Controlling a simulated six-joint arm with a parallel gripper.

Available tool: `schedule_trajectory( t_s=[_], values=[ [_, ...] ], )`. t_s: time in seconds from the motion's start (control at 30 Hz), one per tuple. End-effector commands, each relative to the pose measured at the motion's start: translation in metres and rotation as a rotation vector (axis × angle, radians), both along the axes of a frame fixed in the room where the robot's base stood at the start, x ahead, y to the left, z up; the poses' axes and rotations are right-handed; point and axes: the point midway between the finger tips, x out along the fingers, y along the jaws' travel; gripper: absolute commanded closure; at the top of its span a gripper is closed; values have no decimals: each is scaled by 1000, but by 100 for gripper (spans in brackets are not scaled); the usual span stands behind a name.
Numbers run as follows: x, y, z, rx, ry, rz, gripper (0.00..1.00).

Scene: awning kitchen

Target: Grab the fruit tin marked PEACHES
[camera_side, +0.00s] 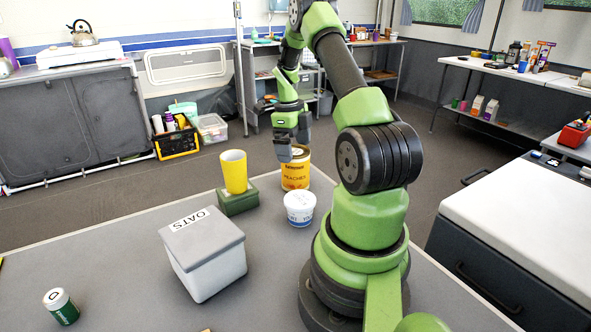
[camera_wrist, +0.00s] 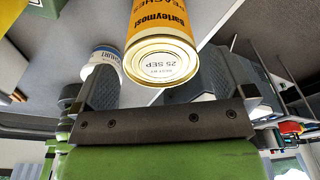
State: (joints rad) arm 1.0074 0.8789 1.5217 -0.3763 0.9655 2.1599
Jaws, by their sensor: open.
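The yellow-orange tin marked PEACHES (camera_side: 295,174) stands upright at the table's far edge in the side view. In the wrist view the tin (camera_wrist: 158,35) shows its label and its round end with a "25 SEP" stamp. My gripper (camera_side: 291,148) points down just above the tin, its lower end overlapping the tin's top. In the wrist view the tin's end appears between my spread fingers. The fingers are open, and I see no grip on the tin. How deep the tin lies between them is hard to tell.
A white tub (camera_side: 299,208) stands close in front of the tin. A yellow cup (camera_side: 233,171) on a green box (camera_side: 238,200) stands to the left. A grey OATS canister (camera_side: 207,259) and a small green-and-white can (camera_side: 61,306) are nearer. The left table surface is mostly clear.

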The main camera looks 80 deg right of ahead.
Motion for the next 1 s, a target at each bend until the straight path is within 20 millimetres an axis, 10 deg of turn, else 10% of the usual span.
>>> schedule_trajectory(
  t_s=[0.57, 0.87, 1.0],
  values=[
    [-6, 1, -47, 1, -2, 1, 0],
    [-6, 1, -47, 1, -2, 1, 63],
    [-5, 0, -46, -1, -3, 1, 63]
  ],
)
